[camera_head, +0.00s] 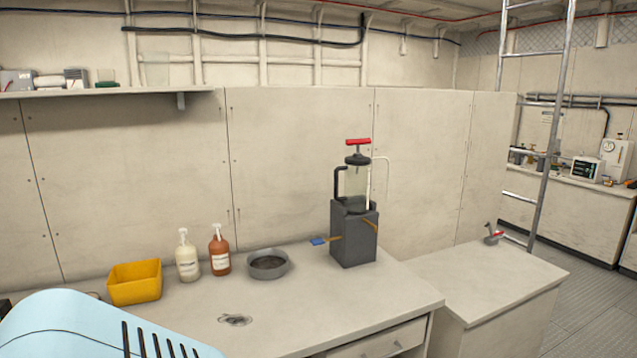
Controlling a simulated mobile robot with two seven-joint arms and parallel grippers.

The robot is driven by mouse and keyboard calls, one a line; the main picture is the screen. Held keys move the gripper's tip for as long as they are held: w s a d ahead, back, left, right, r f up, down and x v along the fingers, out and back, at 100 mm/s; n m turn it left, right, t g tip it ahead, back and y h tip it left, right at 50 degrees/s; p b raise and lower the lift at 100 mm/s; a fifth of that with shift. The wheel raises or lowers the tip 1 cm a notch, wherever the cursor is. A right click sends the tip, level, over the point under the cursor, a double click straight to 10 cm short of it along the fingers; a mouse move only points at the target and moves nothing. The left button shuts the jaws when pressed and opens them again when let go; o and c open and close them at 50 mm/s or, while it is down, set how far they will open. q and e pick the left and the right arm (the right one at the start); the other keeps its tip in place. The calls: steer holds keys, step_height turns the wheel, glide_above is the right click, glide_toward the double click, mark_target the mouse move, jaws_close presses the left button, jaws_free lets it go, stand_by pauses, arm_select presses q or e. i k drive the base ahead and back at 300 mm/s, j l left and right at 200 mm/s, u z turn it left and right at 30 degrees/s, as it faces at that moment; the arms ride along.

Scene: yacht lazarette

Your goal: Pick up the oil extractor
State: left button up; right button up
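The oil extractor (356,182) has a red T-shaped handle, a black cap, a clear cylinder and a dark base. It stands upright on top of a dark grey block (354,238) on the workbench (330,300). A black hose curves down its left side and a thin pale tube arcs over its right side. Neither of my grippers is in view, and nothing is touching the extractor.
Left of the block are a grey round pan (267,264), a brown pump bottle (220,252), a cream pump bottle (188,258) and a yellow bin (135,282). A ladder (548,130) stands to the right. The bench front is mostly clear.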

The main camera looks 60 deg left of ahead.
mark_target(356, 169)
steer(key=u, duration=1.6)
steer(key=i+l+z, duration=0.1)
steer(key=l, duration=0.35)
steer(key=i+l+z, duration=0.1)
steer(key=l, duration=0.3)
